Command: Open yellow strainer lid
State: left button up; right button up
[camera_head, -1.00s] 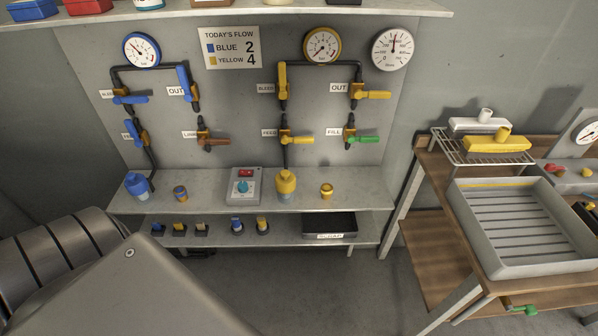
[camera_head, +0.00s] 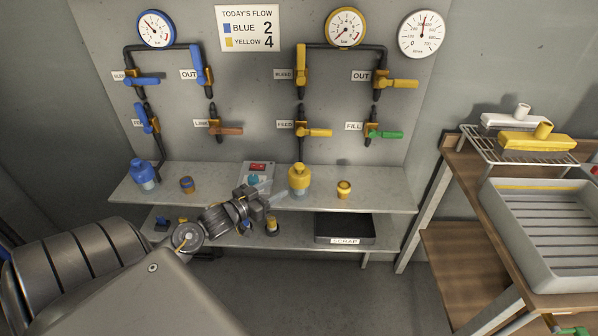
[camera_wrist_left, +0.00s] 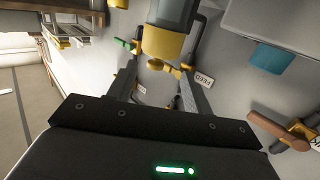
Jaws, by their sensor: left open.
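The yellow strainer (camera_head: 299,177) stands upright on the upper shelf below the yellow piping, with a yellow lid on top and a clear grey bowl under it. My left gripper (camera_head: 280,197) is open and empty, just left of and in front of the strainer at about bowl height. In the left wrist view the yellow lid (camera_wrist_left: 163,43) appears ahead of and between my open fingers (camera_wrist_left: 160,75), and the bowl (camera_wrist_left: 178,12) lies at the top edge. I see no contact with the fingers. My right gripper is not in view.
Yellow valve handles (camera_head: 318,132) are on the panel above. A black scrap tray (camera_head: 345,228) sits on the lower shelf.

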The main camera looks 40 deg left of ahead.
aim_at(297, 167)
pick_arm(q)
jog(key=shift+m+t+h, duration=0.3)
jog(key=shift+t+h, duration=0.1)
jog(key=shift+h, duration=0.2)
jog(key=w+r, duration=0.1)
jog(key=w, duration=0.2)
jog(key=w+r, duration=0.1)
jog(key=w, duration=0.2)
jog(key=w+d+r+p, duration=0.1)
jog(key=w, duration=0.3)
jog(key=shift+w, duration=0.6)
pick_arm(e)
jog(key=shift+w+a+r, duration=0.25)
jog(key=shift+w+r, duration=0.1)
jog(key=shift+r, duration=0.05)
pick_arm(q)
grip_shut()
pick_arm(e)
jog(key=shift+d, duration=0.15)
